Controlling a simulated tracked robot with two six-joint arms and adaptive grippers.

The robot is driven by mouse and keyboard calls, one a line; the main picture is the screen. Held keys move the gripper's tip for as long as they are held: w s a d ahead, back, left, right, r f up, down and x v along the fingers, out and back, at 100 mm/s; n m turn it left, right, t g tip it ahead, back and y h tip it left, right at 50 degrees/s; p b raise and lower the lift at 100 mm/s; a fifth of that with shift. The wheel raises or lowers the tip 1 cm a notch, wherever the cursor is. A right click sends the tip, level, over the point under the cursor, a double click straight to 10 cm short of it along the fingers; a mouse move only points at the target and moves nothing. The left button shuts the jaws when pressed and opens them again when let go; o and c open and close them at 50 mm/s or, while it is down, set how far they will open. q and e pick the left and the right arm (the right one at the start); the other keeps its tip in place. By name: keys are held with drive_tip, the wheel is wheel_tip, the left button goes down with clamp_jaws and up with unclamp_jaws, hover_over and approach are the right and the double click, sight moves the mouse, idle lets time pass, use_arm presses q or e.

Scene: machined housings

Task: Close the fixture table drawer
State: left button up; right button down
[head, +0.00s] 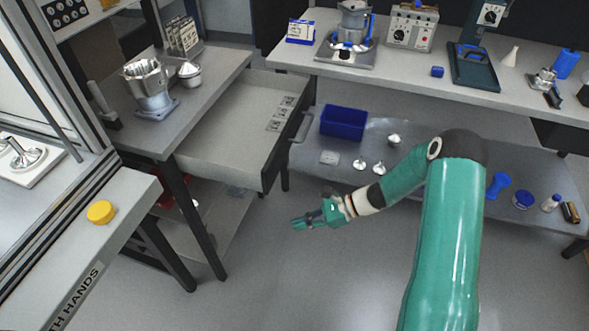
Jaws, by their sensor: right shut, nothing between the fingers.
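The fixture table drawer (225,146) is pulled out to the right from under the left table's top (140,112). It is a wide, shallow grey drawer with a bar handle (302,127) on its right-hand front. Several small flat parts (281,114) lie inside near that front. My right gripper (296,223) is shut and empty. It hangs below and in front of the drawer's near right corner, apart from it, with its fingers pointing left. My left gripper is not in view.
A metal housing (148,88) stands on the fixture table. The long bench (440,70) behind bears several devices. Its lower shelf (420,165) holds a blue bin (344,122) close to the drawer handle. A machine with a yellow button (101,212) is at left. The floor (310,285) is clear.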

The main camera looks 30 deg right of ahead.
drive_tip(key=w+d+r+m+t+b, duration=0.1)
drive_tip(key=w+d+r+m+t, duration=0.15)
drive_tip(key=d, duration=0.35)
drive_tip(key=m+t+b, duration=0.1)
drive_tip(key=m+t, duration=0.1)
drive_tip(key=t, duration=0.4)
approach(281, 156)
use_arm(q)
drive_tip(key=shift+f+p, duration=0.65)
drive_tip(key=shift+p, duration=0.3)
use_arm(e)
drive_tip(key=shift+g, duration=0.25)
drive_tip(key=x, duration=0.7)
drive_tip(key=shift+w+d, duration=0.1)
drive_tip(key=shift+w, duration=0.15)
